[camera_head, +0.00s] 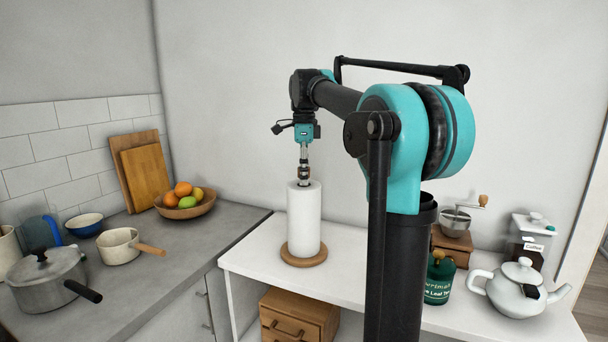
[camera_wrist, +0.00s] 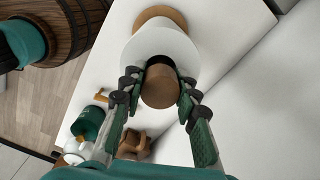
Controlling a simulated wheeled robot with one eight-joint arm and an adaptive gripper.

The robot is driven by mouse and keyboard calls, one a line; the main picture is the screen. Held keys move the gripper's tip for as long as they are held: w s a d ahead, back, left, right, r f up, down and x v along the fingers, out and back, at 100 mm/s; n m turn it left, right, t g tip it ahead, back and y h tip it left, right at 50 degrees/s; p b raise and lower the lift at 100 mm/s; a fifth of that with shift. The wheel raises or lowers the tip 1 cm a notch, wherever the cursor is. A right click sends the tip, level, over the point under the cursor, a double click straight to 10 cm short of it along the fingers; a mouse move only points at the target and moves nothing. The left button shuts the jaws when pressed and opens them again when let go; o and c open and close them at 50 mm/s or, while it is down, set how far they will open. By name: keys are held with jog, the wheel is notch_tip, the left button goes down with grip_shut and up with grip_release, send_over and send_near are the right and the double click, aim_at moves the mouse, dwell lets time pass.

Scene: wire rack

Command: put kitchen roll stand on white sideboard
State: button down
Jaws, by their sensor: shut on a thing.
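The kitchen roll stand (camera_head: 304,220) is upright, a white roll on a round wooden base, over the left part of the white sideboard (camera_head: 255,252). Its base looks to be at the sideboard's top; I cannot tell whether it touches. My gripper (camera_head: 304,178) points down from above and is shut on the stand's wooden top knob. In the wrist view the two fingers (camera_wrist: 159,84) flank the round brown knob of the kitchen roll stand (camera_wrist: 160,84), with the white roll and base beyond it.
A green tin (camera_head: 438,283), white teapot (camera_head: 518,288), coffee grinder (camera_head: 453,235) and coffee jar (camera_head: 528,240) stand on the sideboard's right. The grey counter (camera_head: 190,238) at left holds a fruit bowl (camera_head: 185,204) and pans. A wooden drawer box (camera_head: 298,315) sits below.

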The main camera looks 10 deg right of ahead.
jog(key=c, duration=1.1)
grip_release()
jog(key=shift+f, duration=0.1)
jog(key=shift+c, duration=0.2)
notch_tip(320, 180, up, 12)
